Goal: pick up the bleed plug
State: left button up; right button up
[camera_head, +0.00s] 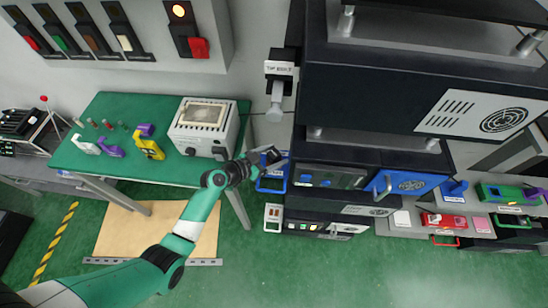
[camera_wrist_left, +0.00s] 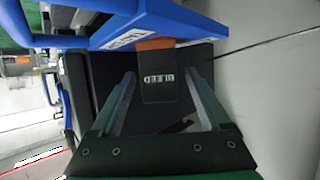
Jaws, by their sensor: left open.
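The bleed plug (camera_wrist_left: 158,84) is a dark block lettered BLEED with an orange band at its far end. It shows in the left wrist view, upper middle, just below a blue bar. My left gripper (camera_head: 272,157) is open, beside the blue frame at the left end of the equipment rack. In the left wrist view its two fingers stand on either side of the plug's lettered part, with gaps showing. I cannot tell how deep the plug sits between them. In the head view I cannot make out the plug at the gripper. My right gripper is not in view.
A blue handle frame (camera_wrist_left: 150,22) crosses close above the plug. The dark rack (camera_head: 330,152) stands right of the gripper. A green table (camera_head: 85,160) with a white box (camera_head: 205,125) and small parts is at left.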

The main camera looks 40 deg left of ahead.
aim_at(274, 153)
pick_arm(q)
grip_shut()
dwell(0.3)
jog(key=shift+r, duration=0.1)
jog(key=shift+r, duration=0.3)
notch_tip(274, 153, up, 2)
jog(key=shift+r+p, duration=0.25)
jog(key=shift+p, duration=0.3)
jog(key=s+d+r+p, duration=0.4)
jog(key=s+d+r, duration=0.4)
jog(key=s, duration=0.3)
jog(key=shift+s+d+r, duration=0.15)
jog(key=shift+d+r, duration=0.05)
jog(key=shift+r, duration=0.65)
